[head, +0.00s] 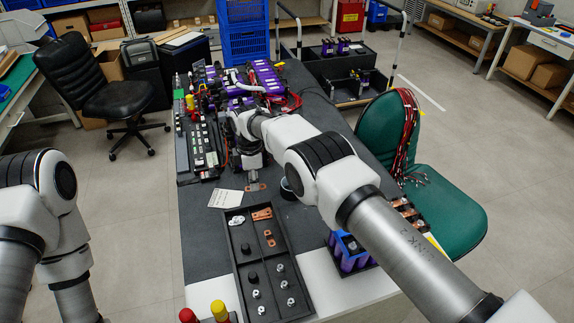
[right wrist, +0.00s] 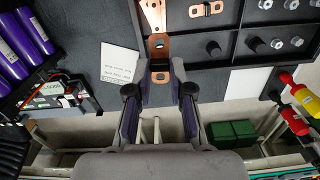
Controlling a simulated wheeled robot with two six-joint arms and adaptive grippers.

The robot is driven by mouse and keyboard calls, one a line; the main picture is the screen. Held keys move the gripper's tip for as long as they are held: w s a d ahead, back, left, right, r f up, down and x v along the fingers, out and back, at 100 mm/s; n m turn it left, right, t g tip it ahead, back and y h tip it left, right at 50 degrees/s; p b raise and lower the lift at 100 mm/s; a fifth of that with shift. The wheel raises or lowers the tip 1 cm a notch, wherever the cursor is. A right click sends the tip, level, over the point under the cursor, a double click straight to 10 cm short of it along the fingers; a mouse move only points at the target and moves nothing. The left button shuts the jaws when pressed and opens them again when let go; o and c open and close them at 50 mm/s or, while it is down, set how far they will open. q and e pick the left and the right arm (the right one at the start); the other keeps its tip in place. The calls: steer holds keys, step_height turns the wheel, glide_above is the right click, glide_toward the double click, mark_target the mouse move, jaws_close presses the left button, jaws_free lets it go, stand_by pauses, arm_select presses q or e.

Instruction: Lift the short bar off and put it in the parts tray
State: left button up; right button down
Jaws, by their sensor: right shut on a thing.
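My right gripper (head: 253,172) hangs over the dark bench mat, a little beyond the far end of the parts tray. It also shows in the right wrist view (right wrist: 160,88), with its fingers shut on the short copper bar (right wrist: 158,48). The bar juts out past the fingertips, and its end shows below the gripper in the head view (head: 256,187). The black parts tray (head: 236,266) lies nearer, with copper pieces (head: 262,214) in its far part. Only links of my left arm show at the left; its gripper is out of view.
The tray also holds bolts, nuts and black caps. A white note (head: 225,198) lies left of the bar. Purple battery modules (head: 264,77) stand at the far end of the bench, blue cells (head: 348,251) right of the tray. Red and yellow-handled tools (head: 219,311) stand at the near edge.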

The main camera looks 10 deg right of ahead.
steer(key=shift+n, duration=0.5)
steer(key=s+a+f, duration=0.2)
steer(key=f, duration=0.1)
steer(key=s+a+f, duration=0.2)
steer(key=f, duration=0.1)
steer(key=s+a+f, duration=0.2)
steer(key=f, duration=0.1)
steer(key=shift+a, duration=0.15)
steer(key=shift+s+f, duration=0.15)
steer(key=shift+f, duration=0.2)
step_height(320, 180, down, 4)
steer(key=b, duration=0.4)
steer(key=shift+r, duration=0.4)
steer(key=shift+r+p, duration=0.2)
steer(key=shift+p, duration=0.35)
steer(key=shift+f, duration=0.1)
steer(key=shift+f, duration=0.15)
